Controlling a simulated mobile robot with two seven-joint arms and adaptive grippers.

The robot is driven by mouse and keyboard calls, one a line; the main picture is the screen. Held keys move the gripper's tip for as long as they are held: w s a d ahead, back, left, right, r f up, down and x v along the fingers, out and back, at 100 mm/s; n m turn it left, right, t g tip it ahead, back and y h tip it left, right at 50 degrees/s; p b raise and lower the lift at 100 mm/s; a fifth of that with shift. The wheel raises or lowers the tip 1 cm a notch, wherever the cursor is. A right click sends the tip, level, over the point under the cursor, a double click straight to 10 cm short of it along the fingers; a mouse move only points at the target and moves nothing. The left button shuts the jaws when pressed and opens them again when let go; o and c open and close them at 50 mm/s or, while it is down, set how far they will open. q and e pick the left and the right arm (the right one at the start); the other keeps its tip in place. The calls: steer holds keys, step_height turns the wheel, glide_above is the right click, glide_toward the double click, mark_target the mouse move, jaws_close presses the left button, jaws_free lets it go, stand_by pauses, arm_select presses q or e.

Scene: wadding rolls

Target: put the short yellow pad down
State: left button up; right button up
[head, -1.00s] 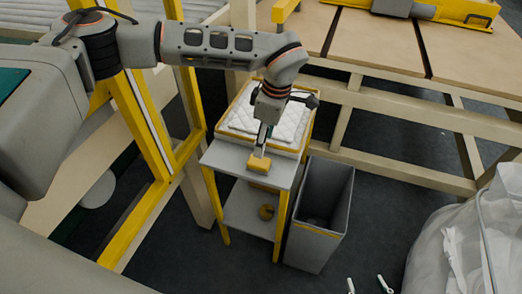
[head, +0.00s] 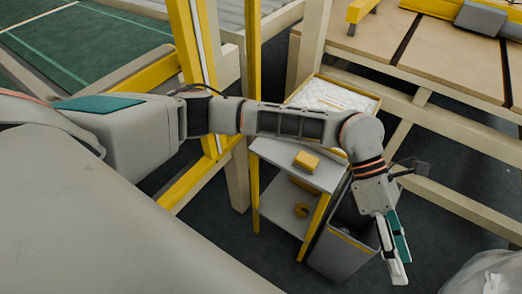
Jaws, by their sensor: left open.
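The short yellow pad (head: 306,160) lies on the grey top of the small stand (head: 283,156), near the middle of that surface. My right gripper is not in view.
White quilted wadding lies in a yellow-edged tray (head: 337,97) behind my arm. A yellow roll (head: 301,210) sits on the stand's lower shelf. A beige frame and table (head: 440,60) stand behind. A clear plastic bag (head: 475,275) is at the lower right.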

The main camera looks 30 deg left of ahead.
arm_select(q)
steer(key=s+d+r+n+h, duration=0.3)
steer(key=d+r+n+h, duration=0.1)
steer(key=d+r+h, duration=0.15)
steer(key=w+a+r+n+t+h, duration=0.1)
steer(key=w+r+n+t+h, duration=0.55)
steer(key=n, duration=0.35)
steer(key=w+a+f+n+t+y, duration=0.3)
steer(key=w+a+f+n+t, duration=0.25)
steer(key=n+t, duration=0.35)
steer(key=w+a+f+n+t+y, duration=0.35)
steer(key=a+n+t, duration=0.3)
steer(key=n, duration=0.45)
steer(key=s+a+f+n+y, duration=0.3)
steer(key=a+f+n+y, duration=0.65)
steer(key=a+f, duration=0.6)
steer(key=s+a+f+n+g+y, duration=0.3)
steer(key=s+a+f, duration=0.5)
steer(key=s+f, duration=0.3)
step_height(320, 180, down, 2)
steer(key=shift+s+a+f+n+g, duration=0.1)
steer(key=shift+s+a+n+g, duration=0.2)
steer(key=shift+n+g, duration=0.65)
